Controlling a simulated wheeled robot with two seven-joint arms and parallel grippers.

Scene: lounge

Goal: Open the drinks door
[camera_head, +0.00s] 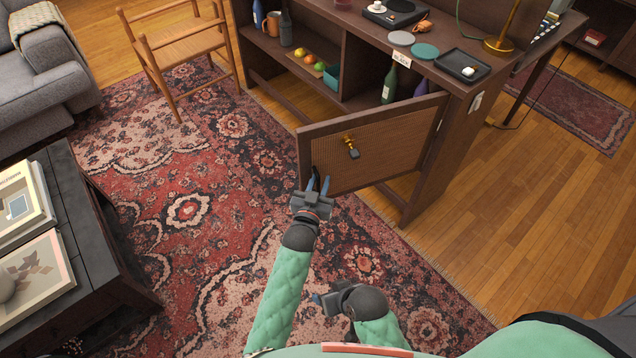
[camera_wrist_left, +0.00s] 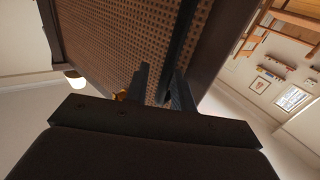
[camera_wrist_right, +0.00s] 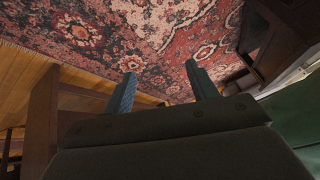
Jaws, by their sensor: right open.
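The drinks door (camera_head: 395,140) is a dark-framed woven panel on the cabinet's right side. It stands ajar, its left edge swung out from the cabinet, with bottles showing behind it.
The cabinet top (camera_head: 345,17) holds a turntable, coasters, a black tray (camera_head: 462,66) and a brass lamp. A wooden chair (camera_head: 180,45) stands left of the cabinet. A dark low table (camera_head: 95,235) is at left. The rug between is clear.

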